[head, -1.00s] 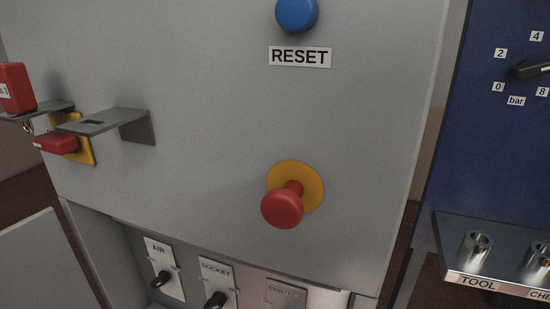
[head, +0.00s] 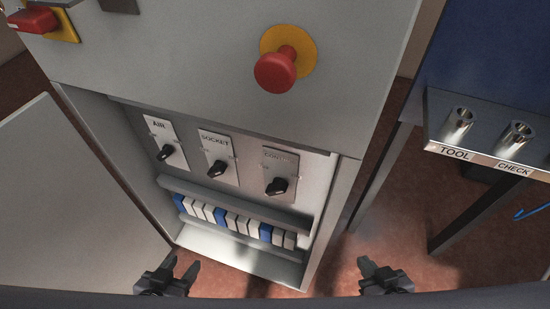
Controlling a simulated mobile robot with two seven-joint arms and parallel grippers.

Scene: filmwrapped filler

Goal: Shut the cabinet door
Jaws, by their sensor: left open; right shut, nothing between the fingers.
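The grey cabinet door (head: 75,195) stands wide open on the left side of the cabinet (head: 215,65). The cabinet's open inside shows three black rotary switches, labelled AIR (head: 166,151), SOCKET (head: 217,168) and one only partly readable (head: 277,186). Below them is a row of blue and white modules (head: 238,222). My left gripper (head: 184,268) is open and empty at the bottom, in front of the cabinet's lower left and right of the door's lower edge. My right gripper (head: 382,268) is shut and empty at the bottom, to the right of the cabinet.
A red mushroom button (head: 274,73) on a yellow disc sticks out of the upper panel. A red switch handle (head: 33,20) is at the top left. A blue panel (head: 500,60) with a metal holder shelf labelled TOOL and CHECK (head: 480,158) stands at the right. Red-brown floor (head: 345,265) shows between.

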